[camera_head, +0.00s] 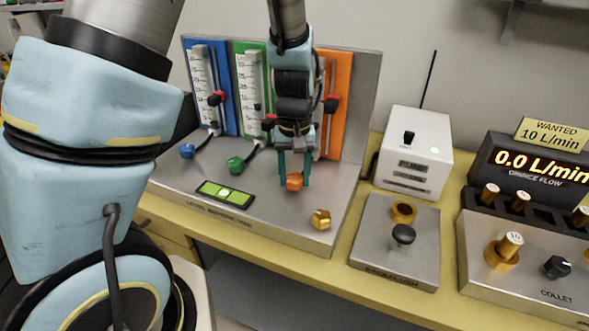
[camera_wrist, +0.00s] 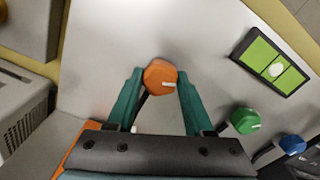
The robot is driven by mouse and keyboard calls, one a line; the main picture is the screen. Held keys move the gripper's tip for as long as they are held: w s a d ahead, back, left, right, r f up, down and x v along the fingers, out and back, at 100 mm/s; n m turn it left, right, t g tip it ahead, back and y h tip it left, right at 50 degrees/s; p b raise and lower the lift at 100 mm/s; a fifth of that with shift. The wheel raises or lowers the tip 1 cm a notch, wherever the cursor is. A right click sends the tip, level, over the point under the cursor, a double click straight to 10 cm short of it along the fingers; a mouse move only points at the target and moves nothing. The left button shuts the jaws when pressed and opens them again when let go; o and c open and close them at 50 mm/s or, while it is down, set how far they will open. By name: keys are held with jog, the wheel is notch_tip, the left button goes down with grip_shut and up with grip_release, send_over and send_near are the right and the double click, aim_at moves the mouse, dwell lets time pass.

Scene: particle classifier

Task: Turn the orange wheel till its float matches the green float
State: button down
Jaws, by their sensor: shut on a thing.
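The orange wheel (camera_head: 294,182) sits low on the grey rig, and it also shows in the wrist view (camera_wrist: 160,77). My gripper (camera_head: 293,183) reaches down from above with its green fingers on either side of the wheel, shut on it. The green panel (camera_head: 252,75) carries a scale tube with a dark float (camera_head: 257,107). The orange panel (camera_head: 341,100) stands to its right; my wrist hides most of its scale, so I cannot see its float. A red and black pointer (camera_head: 331,103) shows on the orange panel.
A blue wheel (camera_head: 187,151) and a green wheel (camera_head: 236,164) sit to the left, near a green level vial (camera_head: 226,193). A brass knob (camera_head: 320,219) stands at front right. A white box (camera_head: 414,150) and a flow display (camera_head: 530,165) are farther right.

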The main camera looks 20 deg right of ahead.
aim_at(294, 177)
jog(key=shift+w+r+n+p, duration=0.1)
jog(key=shift+n+p, duration=0.2)
jog(key=shift+n, duration=0.6)
jog(key=shift+c, duration=1.4)
grip_release()
notch_tip(294, 177, up, 11)
jog(key=shift+f+b, duration=0.2)
jog(key=shift+b, duration=0.1)
jog(key=a+f+t, duration=0.1)
jog(key=a, duration=2.4)
jog(key=shift+w+a+f+n+t, duration=0.2)
jog(key=shift+w+a+n+t, duration=0.15)
jog(key=shift+w+n, duration=0.1)
